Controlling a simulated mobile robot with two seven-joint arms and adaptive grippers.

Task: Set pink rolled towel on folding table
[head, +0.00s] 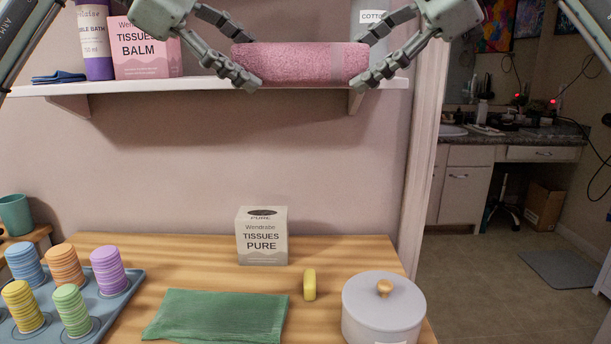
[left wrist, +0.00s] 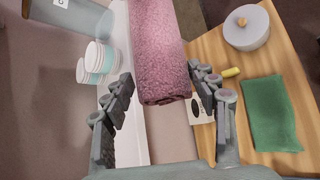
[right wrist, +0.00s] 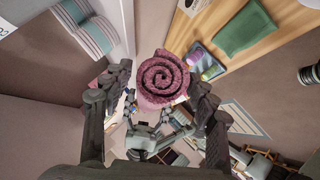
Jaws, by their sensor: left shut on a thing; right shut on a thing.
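The pink rolled towel (head: 300,63) is held level in the air, in front of the wall shelf and above the wooden folding table (head: 345,252). My left gripper (head: 244,61) is shut on its left end, and my right gripper (head: 366,61) is shut on its right end. In the left wrist view the towel (left wrist: 160,50) runs away between the fingers. In the right wrist view its spiral end (right wrist: 162,78) faces the camera between the fingers.
On the table are a green cloth (head: 218,315), a tissue box (head: 262,238), a yellow bar (head: 309,285), a lidded pot (head: 383,312) and a blue tray (head: 128,287) with coloured stacks. The shelf (head: 210,84) holds a tissue box (head: 146,55) and bottle (head: 96,40). Bare wood shows around the cloth.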

